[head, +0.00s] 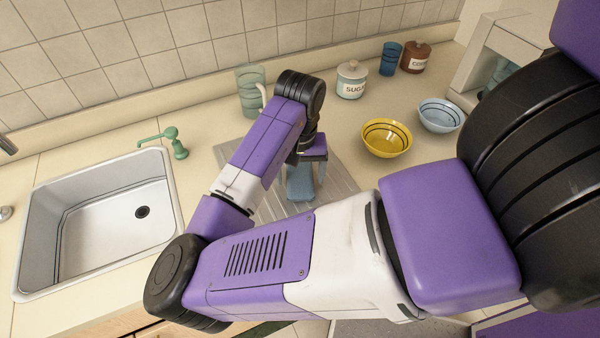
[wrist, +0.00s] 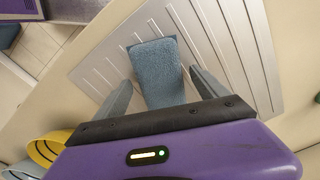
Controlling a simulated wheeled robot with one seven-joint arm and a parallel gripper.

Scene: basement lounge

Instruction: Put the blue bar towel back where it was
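The blue bar towel (head: 300,186) lies on the ribbed metal drainboard (head: 342,188) beside the sink. It is a narrow folded strip. In the wrist view the towel (wrist: 157,72) lies between the two fingers of my gripper (wrist: 161,76), with a gap showing on each side. My gripper (head: 305,172) points down over the drainboard in the head view, close to the towel. It is open and does not pinch the towel. The near end of the towel is hidden by the gripper body in the wrist view.
A green glass pitcher (head: 250,92), sugar jar (head: 351,80), yellow bowl (head: 386,138), light-blue bowl (head: 440,115), blue glass (head: 390,58) and brown jar (head: 415,57) stand around the back and right.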

